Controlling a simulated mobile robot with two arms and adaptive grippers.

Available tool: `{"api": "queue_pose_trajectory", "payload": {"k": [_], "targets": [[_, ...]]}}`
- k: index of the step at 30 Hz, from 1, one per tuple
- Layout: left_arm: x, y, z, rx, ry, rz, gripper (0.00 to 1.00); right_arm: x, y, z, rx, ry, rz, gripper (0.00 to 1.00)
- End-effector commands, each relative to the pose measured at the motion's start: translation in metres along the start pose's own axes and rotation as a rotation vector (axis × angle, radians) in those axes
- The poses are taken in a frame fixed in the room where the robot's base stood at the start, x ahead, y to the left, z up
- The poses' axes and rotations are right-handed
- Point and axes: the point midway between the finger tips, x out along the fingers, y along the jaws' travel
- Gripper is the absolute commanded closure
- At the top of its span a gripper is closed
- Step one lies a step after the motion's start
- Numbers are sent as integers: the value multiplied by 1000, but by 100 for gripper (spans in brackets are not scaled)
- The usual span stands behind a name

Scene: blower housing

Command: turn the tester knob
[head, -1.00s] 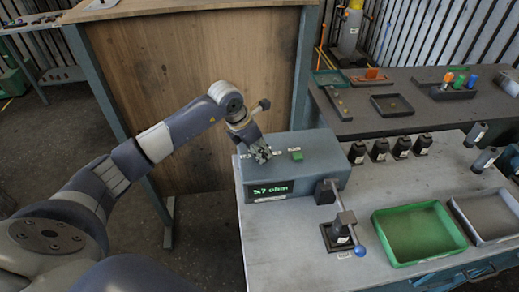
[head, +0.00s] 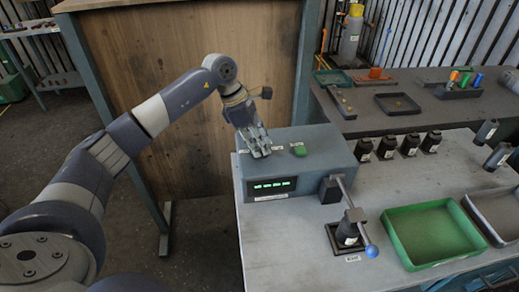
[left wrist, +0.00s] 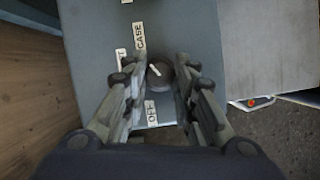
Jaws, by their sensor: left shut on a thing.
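The tester (head: 330,155) is a grey box on the workbench, with a green display (head: 271,186) on its front showing several bright segments. The tester knob (left wrist: 160,73) is dark and round with a white pointer mark, which tilts up and left in the left wrist view. Labels around it include CASE and OFF. My left gripper (head: 260,150) points down onto the tester top. In the left wrist view its fingers (left wrist: 160,80) stand on both sides of the knob, shut on it. In the head view the fingers hide the knob. My right gripper is out of view.
A green button (head: 299,150) sits on the tester top. A lever fixture (head: 347,235) with a blue ball end stands in front. A green tray (head: 435,235), a grey tray (head: 500,215) and several black cylinders (head: 410,143) are to the right. A wooden panel (head: 190,90) stands behind my arm.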

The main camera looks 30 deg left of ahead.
Motion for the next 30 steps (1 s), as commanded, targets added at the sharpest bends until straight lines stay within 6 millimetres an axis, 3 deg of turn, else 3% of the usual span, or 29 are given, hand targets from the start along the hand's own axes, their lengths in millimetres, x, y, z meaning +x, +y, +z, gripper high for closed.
{"api": "queue_pose_trajectory", "payload": {"k": [9,27,28,30], "targets": [[0,2,0,143,0,-57,99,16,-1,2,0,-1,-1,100],[-1,2,1,184,-1,-72,99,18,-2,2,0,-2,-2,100],[-1,2,1,184,-1,-72,72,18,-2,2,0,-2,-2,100],[-1,2,1,184,-1,-73,57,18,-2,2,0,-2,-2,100]]}}
